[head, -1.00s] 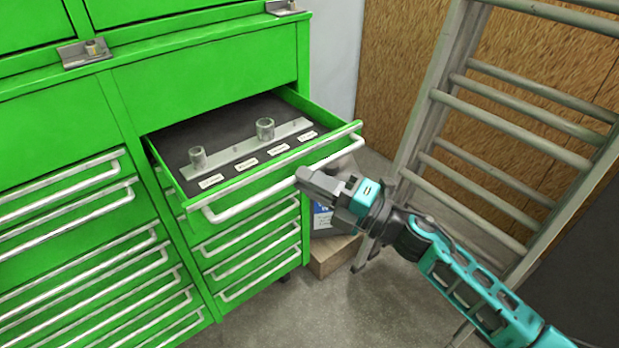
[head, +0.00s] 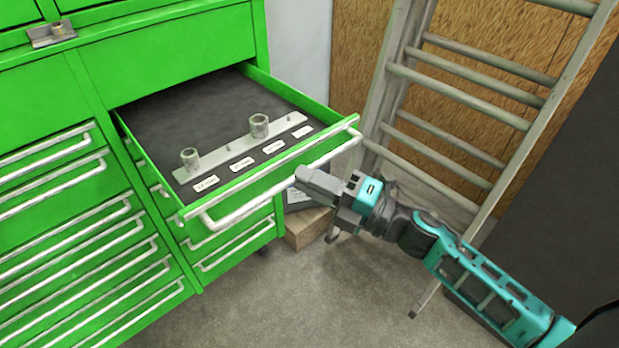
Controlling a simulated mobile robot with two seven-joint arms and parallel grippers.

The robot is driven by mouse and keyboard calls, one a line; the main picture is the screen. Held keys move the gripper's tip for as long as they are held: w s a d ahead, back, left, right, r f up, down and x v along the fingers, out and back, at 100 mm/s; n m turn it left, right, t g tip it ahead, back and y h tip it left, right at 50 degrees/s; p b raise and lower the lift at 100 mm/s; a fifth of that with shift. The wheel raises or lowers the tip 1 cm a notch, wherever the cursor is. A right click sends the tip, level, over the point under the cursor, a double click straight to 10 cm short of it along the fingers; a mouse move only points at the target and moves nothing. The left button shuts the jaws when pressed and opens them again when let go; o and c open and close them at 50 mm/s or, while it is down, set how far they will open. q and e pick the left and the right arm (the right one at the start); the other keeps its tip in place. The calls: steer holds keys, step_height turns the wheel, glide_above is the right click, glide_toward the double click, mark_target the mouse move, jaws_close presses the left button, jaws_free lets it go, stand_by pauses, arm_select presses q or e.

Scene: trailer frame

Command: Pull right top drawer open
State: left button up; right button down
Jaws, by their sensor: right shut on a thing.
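The right top drawer (head: 178,107) of the green tool cabinet (head: 160,52) stands well out from the cabinet. Its dark interior shows a metal strip with two sockets and several white labels. A long pale handle (head: 238,211) runs along its front. My right gripper (head: 305,178) is shut on the handle toward its right part, with the arm reaching in from the lower right. The fingertips partly cover the handle there. My left gripper is not in the head view.
A metal ladder (head: 455,108) leans at the right, close behind my right arm. A wooden block (head: 306,228) and a box lie on the floor beside the cabinet. Closed drawers fill the left column. The grey floor (head: 310,305) in front is clear.

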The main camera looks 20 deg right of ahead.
steer(key=c, duration=1.2)
jaws_free()
steer(key=shift+c, duration=0.2)
steer(key=shift+o, duration=0.5)
steer(key=b+v, duration=0.1)
steer(key=v, duration=1.2)
steer(key=shift+b, duration=0.35)
steer(key=shift+w+f, duration=0.1)
